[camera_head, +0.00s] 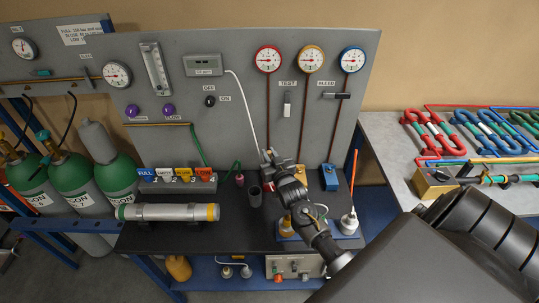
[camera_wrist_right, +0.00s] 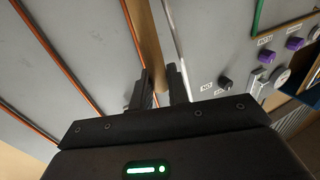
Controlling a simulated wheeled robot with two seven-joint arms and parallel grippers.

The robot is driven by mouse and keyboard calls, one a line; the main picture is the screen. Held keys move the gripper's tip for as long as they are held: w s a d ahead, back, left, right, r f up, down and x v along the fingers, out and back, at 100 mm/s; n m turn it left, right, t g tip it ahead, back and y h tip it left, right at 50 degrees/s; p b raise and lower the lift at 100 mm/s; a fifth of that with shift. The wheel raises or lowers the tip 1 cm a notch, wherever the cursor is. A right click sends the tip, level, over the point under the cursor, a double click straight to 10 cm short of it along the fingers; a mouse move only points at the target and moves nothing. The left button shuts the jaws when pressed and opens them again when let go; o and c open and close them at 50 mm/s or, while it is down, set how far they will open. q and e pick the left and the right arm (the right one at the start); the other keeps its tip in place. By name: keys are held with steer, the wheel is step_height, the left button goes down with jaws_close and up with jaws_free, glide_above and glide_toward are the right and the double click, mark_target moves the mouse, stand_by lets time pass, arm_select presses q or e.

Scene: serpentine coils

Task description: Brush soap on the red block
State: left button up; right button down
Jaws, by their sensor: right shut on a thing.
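My right gripper (camera_head: 268,158) is in front of the grey panel, above the back of the dark bench. In the wrist view its two dark fingers (camera_wrist_right: 160,88) are closed around a tan, wooden-looking handle (camera_wrist_right: 149,45), likely the brush. The handle's far end and any bristles are hidden, and I cannot make it out in the head view. I cannot see the red block clearly; the arm covers the bench below the red gauge (camera_head: 268,59). A yellow-tan block (camera_head: 300,176) and a blue block (camera_head: 329,178) stand to the right. I cannot identify the soap. My left gripper is not in view.
A dark cup (camera_head: 255,196) stands left of my right arm. A white flask-like container with an orange-red stick (camera_head: 349,222) stands to its right. A grey cylinder (camera_head: 170,212) lies at the left; coloured labelled tags (camera_head: 178,175) stand behind it. The panel carries gauges and tubes.

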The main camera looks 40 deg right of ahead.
step_height(320, 180, up, 4)
steer(key=p, duration=0.2)
steer(key=shift+f+p, duration=0.2)
steer(key=shift+p, duration=0.1)
steer(key=shift+r, duration=0.7)
steer(key=shift+r, duration=1.4)
